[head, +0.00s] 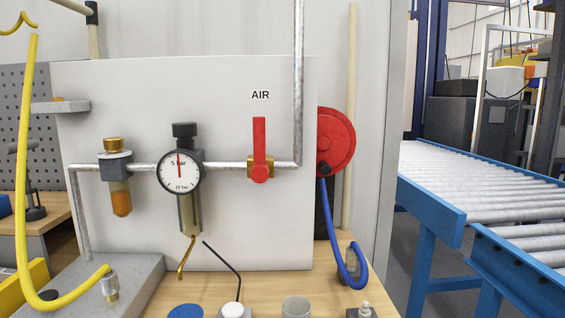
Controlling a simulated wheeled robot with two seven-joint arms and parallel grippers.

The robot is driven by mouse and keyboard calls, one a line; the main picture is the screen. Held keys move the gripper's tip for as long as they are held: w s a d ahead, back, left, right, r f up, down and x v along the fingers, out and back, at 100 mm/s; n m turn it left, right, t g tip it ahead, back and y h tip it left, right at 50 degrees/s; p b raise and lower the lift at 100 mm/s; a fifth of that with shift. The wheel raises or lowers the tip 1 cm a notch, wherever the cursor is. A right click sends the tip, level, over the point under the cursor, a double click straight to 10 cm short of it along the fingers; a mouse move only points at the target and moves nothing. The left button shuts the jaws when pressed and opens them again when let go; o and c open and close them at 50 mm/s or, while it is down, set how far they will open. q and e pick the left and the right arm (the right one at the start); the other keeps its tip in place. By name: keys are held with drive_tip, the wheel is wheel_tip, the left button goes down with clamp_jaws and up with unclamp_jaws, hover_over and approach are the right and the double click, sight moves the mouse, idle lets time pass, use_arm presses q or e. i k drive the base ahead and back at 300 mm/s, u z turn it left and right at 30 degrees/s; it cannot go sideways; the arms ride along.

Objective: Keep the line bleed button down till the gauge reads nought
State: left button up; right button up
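The round gauge (180,170) has a white face and black rim and is mounted on the grey pipe in front of the white panel. A brass-capped unit (113,145) with an amber bowl sits to the left on the pipe. No part is labelled as the bleed button, and I cannot tell which one it is. Neither of my grippers is in view.
A red lever valve (260,145) stands upright under the AIR sign. A red hose reel (336,142) with blue hose is right of the panel. A yellow hose (22,170) hangs at left. Cut-off items, including a white round one (233,311), line the bench's (275,285) front edge.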

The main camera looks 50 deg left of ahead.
sight(52, 294)
drive_tip(key=u, duration=3.35)
